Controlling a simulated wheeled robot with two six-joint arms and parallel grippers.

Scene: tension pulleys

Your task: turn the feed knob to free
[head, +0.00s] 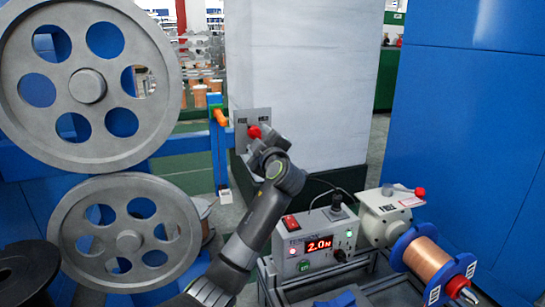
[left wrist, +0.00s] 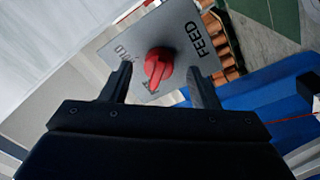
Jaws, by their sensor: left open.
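The red feed knob (left wrist: 158,65) sits on a grey plate (left wrist: 182,30) with the word FEED along its right side in the left wrist view. Other lettering on the plate is too small or covered to read. The knob's bar runs nearly up and down there, tilted slightly. In the head view the knob (head: 254,131) shows on the plate (head: 246,115) on the white pillar. My left gripper (left wrist: 160,78) is open, one finger to each side of the knob, with gaps left and right. In the head view my left gripper (head: 265,147) is right by the knob, partly covering the plate. My right gripper is not in view.
Two large grey pulley wheels (head: 140,80) (head: 128,240) stand at the left. A copper wire spool (head: 428,262) is at the lower right. An orange lever (head: 220,117) is left of the plate.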

